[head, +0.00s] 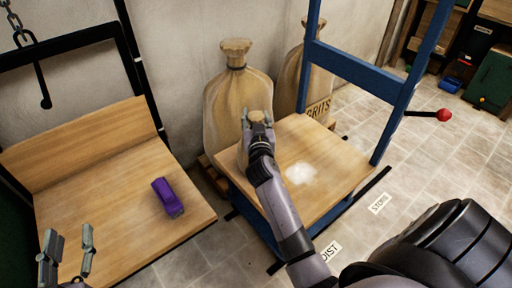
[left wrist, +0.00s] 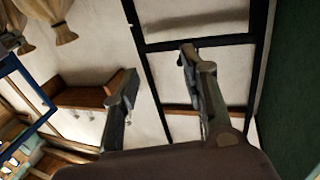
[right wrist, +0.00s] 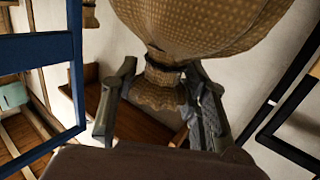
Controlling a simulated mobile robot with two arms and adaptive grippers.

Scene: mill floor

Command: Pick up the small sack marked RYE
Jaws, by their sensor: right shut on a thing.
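My right gripper (head: 258,118) is shut on the tied neck of a tan sack (head: 259,116), whose top shows between the fingers. In the right wrist view the fingers pinch this sack's neck (right wrist: 162,78), and its checked tan body fills the top of the picture. No RYE mark is visible on it; most of it is hidden by my gripper and arm in the head view. My left gripper (head: 68,245) is open and empty, beside the left wooden platform; its spread fingers also show in the left wrist view (left wrist: 158,72).
A large tan sack (head: 236,92) and one marked GRITS (head: 318,106) stand by the wall. A blue-framed wooden platform (head: 335,160) with a white powder patch (head: 299,172) stands before them. A purple object (head: 167,197) lies on the left wooden platform (head: 110,225). A red-knobbed lever (head: 443,115) juts right.

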